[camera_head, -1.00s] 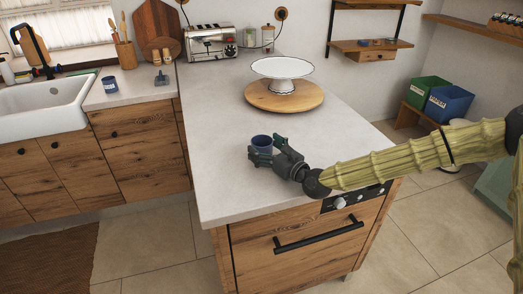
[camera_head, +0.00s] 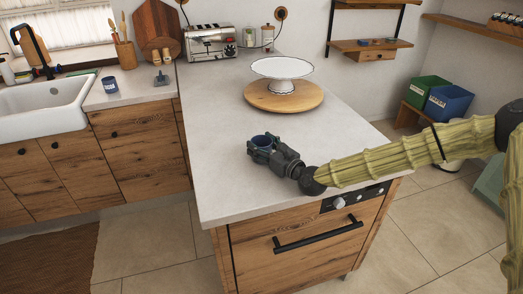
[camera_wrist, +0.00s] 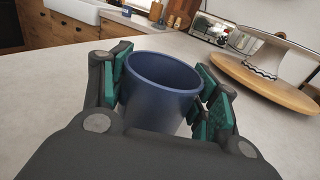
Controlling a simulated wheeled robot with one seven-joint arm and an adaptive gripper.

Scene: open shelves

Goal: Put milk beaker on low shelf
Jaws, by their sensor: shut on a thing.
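A plain dark blue beaker (camera_head: 266,142) stands upright near the front edge of the light worktop (camera_head: 225,190). My gripper (camera_head: 263,152) is around it, low over the worktop. In the wrist view the beaker (camera_wrist: 160,91) sits between the green-padded fingers, its open rim up, and the gripper is shut on it. Its lower part is hidden by my gripper. The lower board of the wall shelf (camera_head: 357,46) is at the back right, with small items on it. A second blue cup (camera_head: 109,85), with a pale mark, stands beside the sink.
A white cake stand (camera_head: 282,70) on a round wooden board (camera_head: 283,97) stands behind the gripper. A toaster (camera_head: 211,43) and jars are farther back. Green (camera_head: 429,91) and blue (camera_head: 447,104) bins sit on a low wooden bench at right. Worktop between beaker and board is clear.

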